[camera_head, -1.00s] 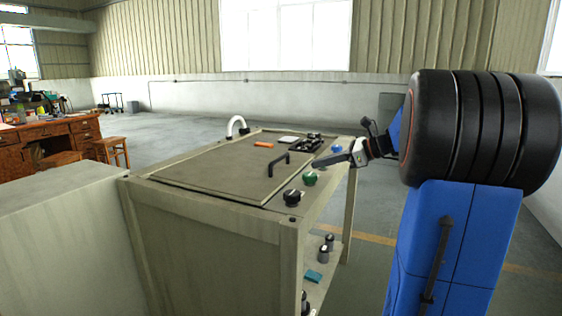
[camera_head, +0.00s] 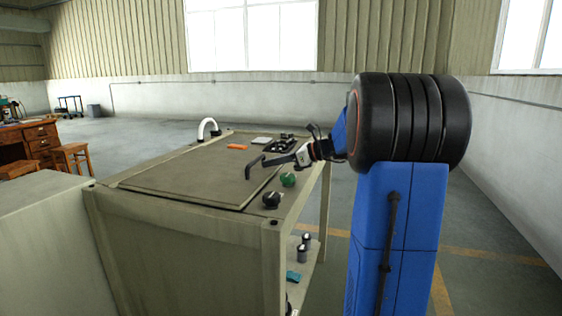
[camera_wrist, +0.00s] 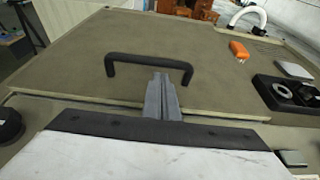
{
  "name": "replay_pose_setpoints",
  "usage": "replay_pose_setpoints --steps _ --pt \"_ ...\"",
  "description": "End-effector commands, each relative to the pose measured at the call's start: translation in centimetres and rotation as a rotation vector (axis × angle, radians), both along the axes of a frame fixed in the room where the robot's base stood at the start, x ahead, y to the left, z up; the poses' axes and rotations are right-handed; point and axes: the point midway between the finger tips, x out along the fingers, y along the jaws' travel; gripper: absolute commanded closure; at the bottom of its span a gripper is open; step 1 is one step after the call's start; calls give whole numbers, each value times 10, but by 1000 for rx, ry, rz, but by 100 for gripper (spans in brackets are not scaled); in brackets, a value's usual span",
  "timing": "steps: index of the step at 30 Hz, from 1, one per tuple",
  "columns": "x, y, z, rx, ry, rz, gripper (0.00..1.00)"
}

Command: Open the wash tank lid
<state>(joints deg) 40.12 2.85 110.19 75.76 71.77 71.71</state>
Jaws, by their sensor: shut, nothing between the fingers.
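The wash tank lid (camera_head: 180,182) is a flat greenish-brown panel lying shut in the top of the tank cabinet (camera_head: 185,255). It fills much of the wrist view (camera_wrist: 215,80). Its black bar handle (camera_head: 249,169) stands near the lid's right edge; in the wrist view the handle (camera_wrist: 140,58) arches across the middle. My gripper (camera_head: 268,161) is shut and empty, close by the handle. In the wrist view the grey fingertips (camera_wrist: 160,80) point at the gap between the handle's posts, just below the bar. I cannot tell whether they touch it.
A green knob (camera_head: 288,180) and a black knob (camera_head: 272,200) sit on the top's right strip. An orange item (camera_head: 237,147), a black tray (camera_head: 279,146) and a white curved pipe (camera_head: 206,128) are behind. A pale box (camera_head: 40,215) adjoins at left. Open floor lies beyond.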

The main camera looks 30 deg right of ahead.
Motion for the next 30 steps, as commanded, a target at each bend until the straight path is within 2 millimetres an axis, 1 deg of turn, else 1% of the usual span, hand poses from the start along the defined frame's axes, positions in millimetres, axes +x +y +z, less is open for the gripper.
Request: replay_pose_setpoints --steps 6,16,20,23,26,29,30 --pt "8 6 -4 2 0 1 100" --pt "8 6 -3 1 1 0 100" --pt "8 7 1 -7 7 0 100" --pt "9 7 11 -20 20 0 100" --pt "10 8 26 -41 44 0 100" --pt "14 11 45 -70 79 1 100" --pt "15 12 54 -83 94 3 100"
